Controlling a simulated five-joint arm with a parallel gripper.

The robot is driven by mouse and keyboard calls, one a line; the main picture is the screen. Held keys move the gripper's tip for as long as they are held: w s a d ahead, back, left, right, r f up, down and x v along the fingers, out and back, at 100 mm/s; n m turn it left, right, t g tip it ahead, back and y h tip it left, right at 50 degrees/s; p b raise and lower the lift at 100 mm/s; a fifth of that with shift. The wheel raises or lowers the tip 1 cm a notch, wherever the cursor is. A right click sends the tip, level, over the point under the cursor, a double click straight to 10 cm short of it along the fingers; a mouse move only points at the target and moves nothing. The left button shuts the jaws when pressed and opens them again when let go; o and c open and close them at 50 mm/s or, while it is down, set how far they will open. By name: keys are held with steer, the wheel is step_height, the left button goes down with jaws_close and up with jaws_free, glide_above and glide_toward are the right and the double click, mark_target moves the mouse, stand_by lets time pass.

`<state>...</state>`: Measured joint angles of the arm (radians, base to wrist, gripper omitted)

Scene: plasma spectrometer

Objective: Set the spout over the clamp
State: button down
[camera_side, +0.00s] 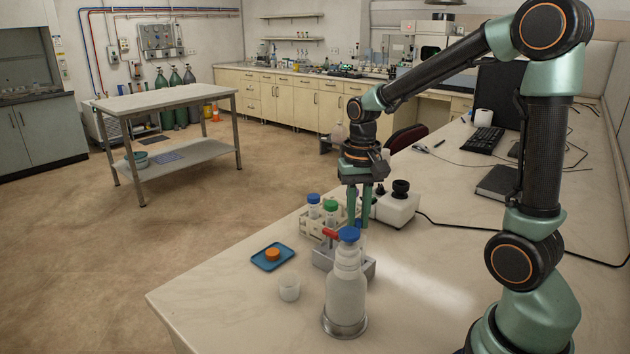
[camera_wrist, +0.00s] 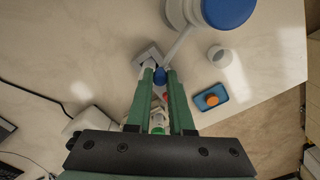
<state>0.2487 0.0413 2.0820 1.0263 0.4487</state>
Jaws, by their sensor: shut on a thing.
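A white bottle (camera_side: 345,295) with a blue cap (camera_side: 349,234) stands upright on the bench. In the wrist view the blue cap (camera_wrist: 228,10) is at the top, and a thin pale spout (camera_wrist: 182,42) runs from the bottle toward my fingertips. My gripper (camera_side: 358,222) points down behind the bottle, shut on a small blue piece (camera_wrist: 160,76) that appears to be the spout's end. A grey metal block (camera_side: 368,268), which may be the clamp's base, stands below, partly hidden by the bottle. A red bar (camera_side: 331,233) is just left of the cap; its attachment is hidden.
A pale rack (camera_side: 311,228) holds tubes with blue and green caps behind the block. A small white cup (camera_side: 289,288) and a blue tray (camera_side: 265,260) with an orange cap lie left. A white device (camera_side: 397,209) stands behind right. The front left bench is clear.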

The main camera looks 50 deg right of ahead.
steer(key=shift+w+d+r, duration=0.15)
steer(key=c, duration=0.8)
jaws_free()
step_height(320, 180, up, 12)
